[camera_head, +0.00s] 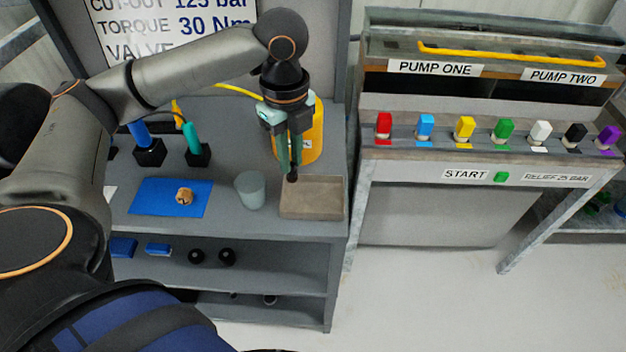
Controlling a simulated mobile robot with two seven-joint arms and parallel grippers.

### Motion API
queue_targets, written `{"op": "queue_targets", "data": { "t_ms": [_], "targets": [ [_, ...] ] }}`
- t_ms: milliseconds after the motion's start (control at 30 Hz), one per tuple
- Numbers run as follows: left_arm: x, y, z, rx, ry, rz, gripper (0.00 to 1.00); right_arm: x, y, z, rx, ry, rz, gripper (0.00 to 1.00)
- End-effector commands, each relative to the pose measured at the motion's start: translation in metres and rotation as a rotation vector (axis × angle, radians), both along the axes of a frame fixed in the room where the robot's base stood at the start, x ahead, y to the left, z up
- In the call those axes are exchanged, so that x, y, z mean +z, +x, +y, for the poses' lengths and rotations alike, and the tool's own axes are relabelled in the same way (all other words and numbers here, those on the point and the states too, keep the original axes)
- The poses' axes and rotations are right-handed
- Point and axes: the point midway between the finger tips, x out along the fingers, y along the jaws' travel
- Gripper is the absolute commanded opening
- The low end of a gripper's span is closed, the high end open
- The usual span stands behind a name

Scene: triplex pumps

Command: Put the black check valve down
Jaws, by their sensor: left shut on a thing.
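My left gripper (291,165) points straight down over the grey bench, above the back part of a shallow tan tray (318,208). It is shut on a small dark thing, the black check valve (292,178), which shows just below the fingertips. I cannot tell whether the valve touches the tray. My right gripper is not in view.
A yellow container (314,138) stands right behind the gripper. A grey cup (250,190) is left of the tray. A blue mat (148,197) holds a small brass-coloured part (184,196). Tools stand in black holders (150,153) behind it. The pump bench (440,140) is at right.

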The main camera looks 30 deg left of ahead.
Motion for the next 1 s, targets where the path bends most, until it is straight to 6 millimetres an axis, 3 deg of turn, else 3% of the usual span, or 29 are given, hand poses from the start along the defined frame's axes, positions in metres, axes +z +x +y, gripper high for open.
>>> {"op": "queue_targets", "data": {
  "t_ms": [33, 133, 467, 667, 1000],
  "targets": [
    [-0.015, 0.006, -0.005, -0.001, 0.0, 0.006, 0.0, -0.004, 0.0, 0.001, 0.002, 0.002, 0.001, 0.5],
    [-0.031, 0.018, -0.012, 0.001, 0.0, 0.005, 0.0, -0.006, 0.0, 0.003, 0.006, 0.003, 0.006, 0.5],
    [-0.052, 0.034, -0.022, 0.001, 0.001, 0.003, 0.0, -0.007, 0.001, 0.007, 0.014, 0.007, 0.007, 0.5],
    [-0.082, 0.035, -0.022, 0.001, 0.003, 0.003, 0.0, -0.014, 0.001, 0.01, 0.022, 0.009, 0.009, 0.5],
    [-0.085, 0.035, -0.022, 0.001, 0.002, 0.003, 0.0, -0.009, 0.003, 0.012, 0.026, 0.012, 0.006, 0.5]
  ]
}}
